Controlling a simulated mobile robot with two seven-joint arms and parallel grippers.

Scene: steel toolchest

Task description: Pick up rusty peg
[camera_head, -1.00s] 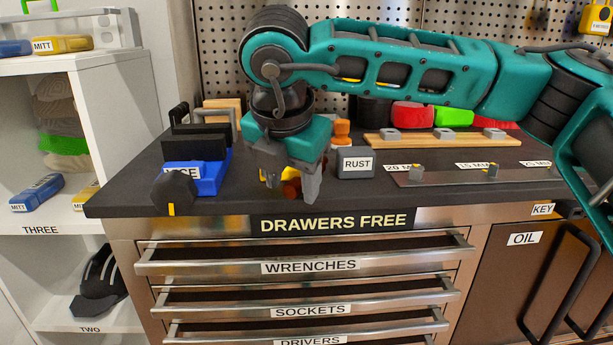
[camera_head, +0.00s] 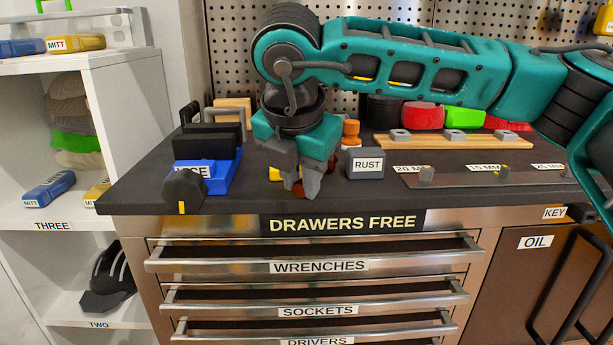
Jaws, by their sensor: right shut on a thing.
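My right gripper (camera_head: 298,188) points down over the worktop, between the blue vise and the grey box labelled RUST. My left gripper is not in view.
The blue vise (camera_head: 222,175) stands left of my gripper. The RUST box (camera_head: 365,163) is close on its right, with an orange object (camera_head: 350,130) behind. A labelled strip (camera_head: 450,177) lies further right. The drawer chest (camera_head: 440,226) is below.

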